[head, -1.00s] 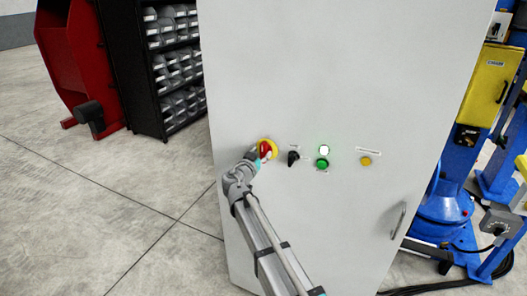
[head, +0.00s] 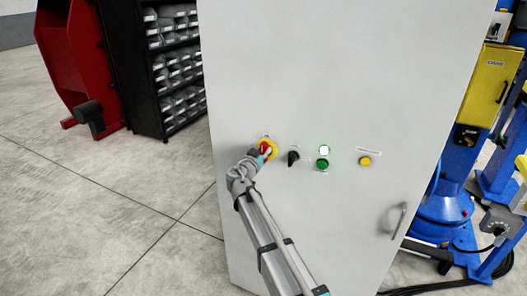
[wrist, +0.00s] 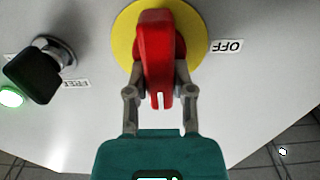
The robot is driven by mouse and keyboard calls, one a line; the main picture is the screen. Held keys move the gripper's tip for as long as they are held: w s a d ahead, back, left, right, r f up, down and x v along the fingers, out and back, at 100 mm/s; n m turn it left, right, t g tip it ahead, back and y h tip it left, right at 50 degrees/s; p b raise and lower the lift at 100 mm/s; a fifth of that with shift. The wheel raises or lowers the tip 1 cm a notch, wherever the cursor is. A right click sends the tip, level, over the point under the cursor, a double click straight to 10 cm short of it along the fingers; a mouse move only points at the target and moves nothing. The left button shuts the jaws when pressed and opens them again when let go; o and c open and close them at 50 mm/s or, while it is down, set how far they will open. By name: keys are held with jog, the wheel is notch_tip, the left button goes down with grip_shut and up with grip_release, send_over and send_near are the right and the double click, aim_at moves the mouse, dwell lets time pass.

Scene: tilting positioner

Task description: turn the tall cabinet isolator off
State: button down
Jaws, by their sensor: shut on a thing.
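The tall grey cabinet (head: 310,70) fills the middle of the head view. Its isolator has a red handle (wrist: 155,45) on a round yellow plate (wrist: 124,38); the yellow plate (head: 274,149) also shows in the head view, at the cabinet's left side. My gripper (wrist: 160,85) is shut on the red handle, one finger on each side. The handle stands nearly upright in the wrist view, with a white mark at its near end. An OFF label (wrist: 227,46), upside down, lies beside the plate. My gripper (head: 264,154) partly covers the handle in the head view.
Right of the isolator are a black selector knob (head: 293,157), a lit white lamp (head: 324,149), a green button (head: 322,163) and a yellow button (head: 365,161). A door handle (head: 398,220) sits lower right. A bin shelf (head: 170,70) stands behind left.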

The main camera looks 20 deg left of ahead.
jog(key=shift+n, duration=0.4)
jog(key=n, duration=0.4)
jog(key=shift+a+f, duration=0.1)
jog(key=shift+a, duration=0.2)
jog(key=n, duration=0.4)
jog(key=shift+a+f+n, duration=0.1)
jog(key=shift+a+n, duration=0.05)
jog(key=shift+n, duration=0.15)
jog(key=n, duration=0.3)
jog(key=n+b, duration=0.1)
jog(key=shift+a+f+n, duration=0.15)
jog(key=shift+f+n, duration=0.1)
jog(key=shift+n, duration=0.05)
jog(key=shift+f+n, duration=0.15)
jog(key=shift+n, duration=1.85)
jog(key=shift+c, duration=2.4)
grip_release()
